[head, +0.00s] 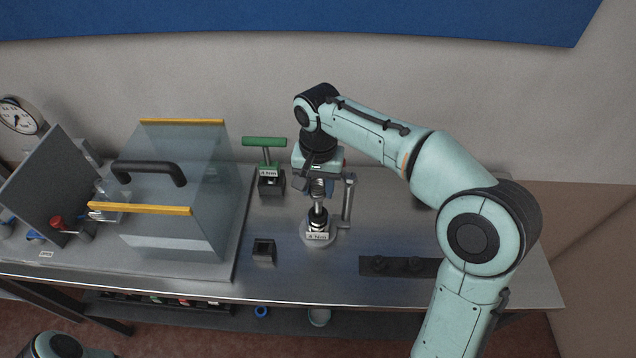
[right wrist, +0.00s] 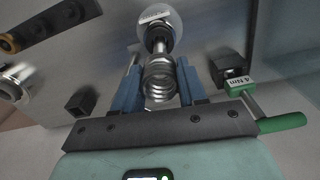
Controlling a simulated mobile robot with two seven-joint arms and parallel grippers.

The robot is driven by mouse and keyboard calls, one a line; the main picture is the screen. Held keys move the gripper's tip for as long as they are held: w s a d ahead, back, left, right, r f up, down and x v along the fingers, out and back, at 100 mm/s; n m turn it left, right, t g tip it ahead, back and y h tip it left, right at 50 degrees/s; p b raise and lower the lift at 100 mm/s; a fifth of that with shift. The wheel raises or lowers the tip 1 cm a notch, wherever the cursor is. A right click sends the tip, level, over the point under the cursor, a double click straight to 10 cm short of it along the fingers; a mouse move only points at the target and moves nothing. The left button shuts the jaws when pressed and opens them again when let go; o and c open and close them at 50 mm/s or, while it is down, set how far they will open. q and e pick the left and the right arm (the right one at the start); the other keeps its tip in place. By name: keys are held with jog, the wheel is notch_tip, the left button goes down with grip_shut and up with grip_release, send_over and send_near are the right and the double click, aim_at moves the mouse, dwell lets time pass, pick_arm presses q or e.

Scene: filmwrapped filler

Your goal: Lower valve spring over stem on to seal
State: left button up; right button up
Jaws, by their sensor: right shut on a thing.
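My right gripper (head: 318,191) points down over the steel bench and is shut on the valve spring (right wrist: 160,82), a silvery coil. In the right wrist view its two blue fingers (right wrist: 158,88) flank the coil. The stem (head: 317,211) stands upright on a round, labelled base directly below the gripper. In the right wrist view the stem (right wrist: 159,42) shows just beyond the spring's far end, roughly in line with it. I cannot tell whether the stem tip is inside the coil. The seal cannot be made out. My left gripper is out of view.
A post with a crank arm (head: 348,197) stands close right of the stem. A green T-handled tool (head: 264,143) stands in a black holder behind left. A small black square block (head: 264,250) is in front left. A clear hood (head: 175,240) fills the left; a dark strip (head: 372,265) lies right.

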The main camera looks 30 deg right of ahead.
aim_at(318, 204)
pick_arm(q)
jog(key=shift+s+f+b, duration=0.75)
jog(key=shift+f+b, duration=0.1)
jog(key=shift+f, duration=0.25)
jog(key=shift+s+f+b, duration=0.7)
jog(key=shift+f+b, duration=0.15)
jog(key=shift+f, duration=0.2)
pick_arm(e)
jog(key=shift+f, duration=3.5)
jog(key=o, duration=1.1)
jog(key=shift+o, duration=0.2)
jog(key=shift+r, duration=0.1)
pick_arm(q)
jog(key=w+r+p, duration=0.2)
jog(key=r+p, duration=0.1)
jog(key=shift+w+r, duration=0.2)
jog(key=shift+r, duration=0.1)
pick_arm(e)
notch_tip(318, 204, up, 13)
jog(key=shift+r, duration=0.15)
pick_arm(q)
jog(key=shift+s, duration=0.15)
